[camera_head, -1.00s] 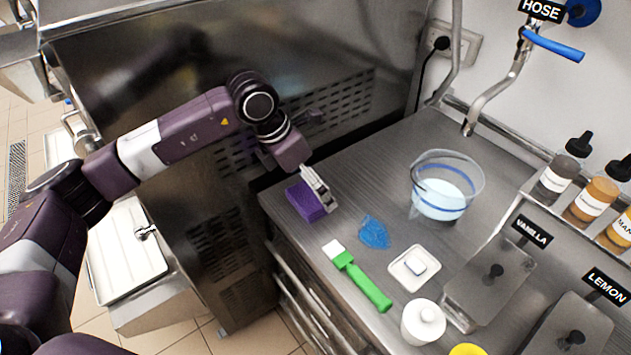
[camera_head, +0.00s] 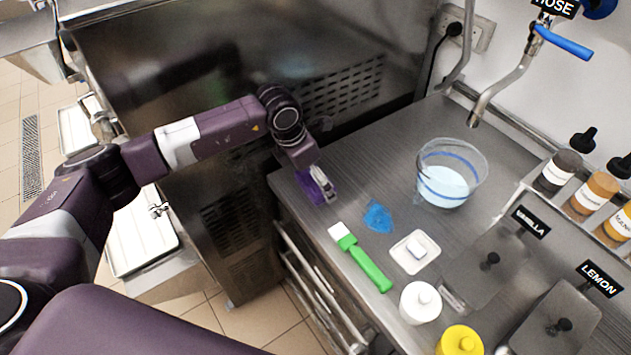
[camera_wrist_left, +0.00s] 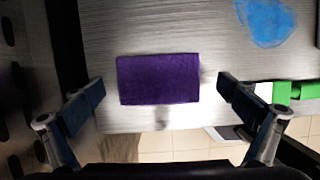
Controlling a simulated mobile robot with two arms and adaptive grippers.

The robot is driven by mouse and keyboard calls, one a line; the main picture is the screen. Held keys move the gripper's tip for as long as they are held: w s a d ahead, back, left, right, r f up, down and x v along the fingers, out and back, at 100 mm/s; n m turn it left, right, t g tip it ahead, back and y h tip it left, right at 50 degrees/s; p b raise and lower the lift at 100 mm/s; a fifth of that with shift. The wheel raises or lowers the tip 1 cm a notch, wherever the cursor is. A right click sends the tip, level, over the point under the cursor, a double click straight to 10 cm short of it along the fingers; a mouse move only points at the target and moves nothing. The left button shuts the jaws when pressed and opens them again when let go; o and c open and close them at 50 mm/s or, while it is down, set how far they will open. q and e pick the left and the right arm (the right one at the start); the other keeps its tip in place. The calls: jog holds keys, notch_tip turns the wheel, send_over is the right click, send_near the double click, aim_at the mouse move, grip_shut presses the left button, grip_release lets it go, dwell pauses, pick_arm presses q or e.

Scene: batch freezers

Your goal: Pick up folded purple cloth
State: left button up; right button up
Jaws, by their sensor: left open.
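The folded purple cloth (camera_head: 309,187) lies at the left end of the steel counter, near its front edge. My left gripper (camera_head: 322,184) is above it and hides part of it in the head view. In the left wrist view the cloth (camera_wrist_left: 158,79) is a flat purple rectangle between and beyond the two spread fingers of my left gripper (camera_wrist_left: 157,103). The fingers are open and appear apart from the cloth. My right gripper is not in view.
A large steel machine (camera_head: 200,75) rises behind and left. The counter between cloth and bucket is clear.

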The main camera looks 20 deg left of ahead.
aim_at(314, 181)
pick_arm(q)
jog(key=c, duration=1.2)
jog(key=shift+c, duration=0.2)
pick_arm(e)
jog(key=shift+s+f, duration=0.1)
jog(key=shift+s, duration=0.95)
pick_arm(q)
jog(key=shift+r, duration=0.15)
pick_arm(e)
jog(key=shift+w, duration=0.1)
pick_arm(q)
jog(key=shift+w+r, duration=0.1)
jog(key=shift+r, duration=0.15)
notch_tip(314, 181, up, 19)
jog(key=b, duration=0.5)
jog(key=shift+r, duration=0.15)
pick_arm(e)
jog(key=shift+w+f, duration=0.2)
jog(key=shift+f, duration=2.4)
